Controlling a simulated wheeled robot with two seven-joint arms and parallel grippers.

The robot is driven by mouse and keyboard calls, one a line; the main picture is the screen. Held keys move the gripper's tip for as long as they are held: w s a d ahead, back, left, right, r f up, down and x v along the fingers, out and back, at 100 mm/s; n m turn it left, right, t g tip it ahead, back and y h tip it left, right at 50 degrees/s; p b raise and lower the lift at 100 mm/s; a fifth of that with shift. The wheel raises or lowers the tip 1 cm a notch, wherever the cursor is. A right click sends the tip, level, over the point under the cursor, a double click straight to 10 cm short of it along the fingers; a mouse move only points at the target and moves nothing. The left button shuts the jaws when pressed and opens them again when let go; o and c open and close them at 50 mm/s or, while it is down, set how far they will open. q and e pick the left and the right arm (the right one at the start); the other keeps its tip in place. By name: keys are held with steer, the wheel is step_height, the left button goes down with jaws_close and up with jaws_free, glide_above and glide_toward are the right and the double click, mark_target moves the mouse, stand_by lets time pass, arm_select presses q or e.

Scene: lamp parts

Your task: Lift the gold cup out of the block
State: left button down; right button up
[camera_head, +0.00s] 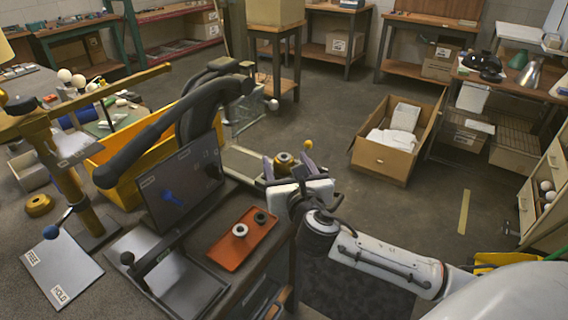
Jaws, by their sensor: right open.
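A gold cup (285,158) with a dark centre shows just beyond my right gripper, near the end of the bench. My right gripper (288,165) is open, with one finger on each side of the cup in this view. I cannot tell whether the fingers touch it. The gripper's pale body hides the cup's lower part and whatever it sits in, so I cannot make out the block. A second gold ring-shaped part (38,204) lies on the left table. My left gripper is not in view.
An orange tray (224,262) with two small rings lies left of my right arm. A dark screen (180,185) and a black lever machine (160,125) stand beside it. A yellow-knobbed rod (308,145) rises near the gripper. A cardboard box (385,160) stands on the floor.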

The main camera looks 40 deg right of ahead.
steer(key=shift+x, duration=1.1)
steer(key=shift+a, duration=0.1)
steer(key=c, duration=1.1)
